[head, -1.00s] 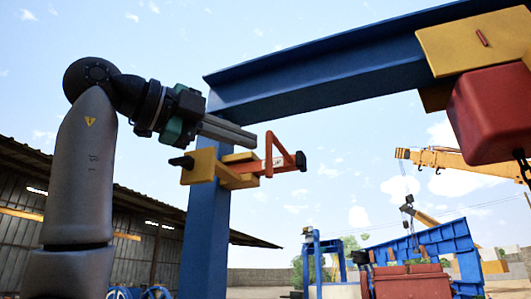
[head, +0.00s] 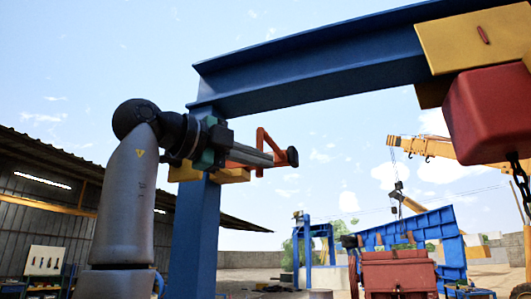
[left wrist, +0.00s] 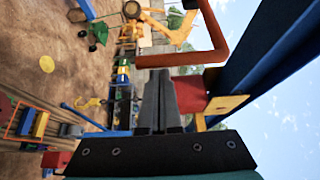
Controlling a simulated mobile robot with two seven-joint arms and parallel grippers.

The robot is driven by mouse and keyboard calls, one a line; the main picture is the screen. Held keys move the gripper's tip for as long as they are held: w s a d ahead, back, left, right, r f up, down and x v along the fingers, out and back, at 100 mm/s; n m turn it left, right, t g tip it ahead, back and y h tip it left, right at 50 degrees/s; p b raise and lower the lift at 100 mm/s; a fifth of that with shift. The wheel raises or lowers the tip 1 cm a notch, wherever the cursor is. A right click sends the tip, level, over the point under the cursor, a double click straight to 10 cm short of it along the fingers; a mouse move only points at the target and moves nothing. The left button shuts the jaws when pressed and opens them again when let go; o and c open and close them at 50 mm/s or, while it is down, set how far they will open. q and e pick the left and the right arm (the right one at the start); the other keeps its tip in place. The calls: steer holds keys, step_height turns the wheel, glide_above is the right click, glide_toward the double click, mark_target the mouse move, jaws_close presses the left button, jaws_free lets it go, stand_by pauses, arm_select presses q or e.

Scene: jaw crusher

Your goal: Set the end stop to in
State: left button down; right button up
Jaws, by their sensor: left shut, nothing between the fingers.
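The end stop, an orange bar frame (head: 262,140) with a black bumper (head: 292,157), sits on a yellow bracket (head: 235,175) at the blue column, below the beam. My left gripper (head: 268,160) is shut and empty; its grey fingers overlap the orange frame in the head view. In the left wrist view the shut fingers (left wrist: 157,75) point at the orange bar (left wrist: 180,60), which crosses close by their tips. I cannot tell whether they touch. The gripper hides part of the bracket. My right gripper is not in view.
A blue beam (head: 310,75) runs from the blue column (head: 196,235) to the upper right. A red block (head: 487,115) hangs under a yellow plate (head: 475,40) there. A yellow crane (head: 430,148) and a shed (head: 45,195) stand behind. Open air lies right of the bumper.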

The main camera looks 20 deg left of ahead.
arm_select(q)
steer(key=a+p, duration=0.3)
steer(key=a, duration=0.6)
steer(key=shift+w+a+p, duration=0.15)
steer(key=shift+a+p, duration=0.2)
steer(key=shift+a, duration=0.05)
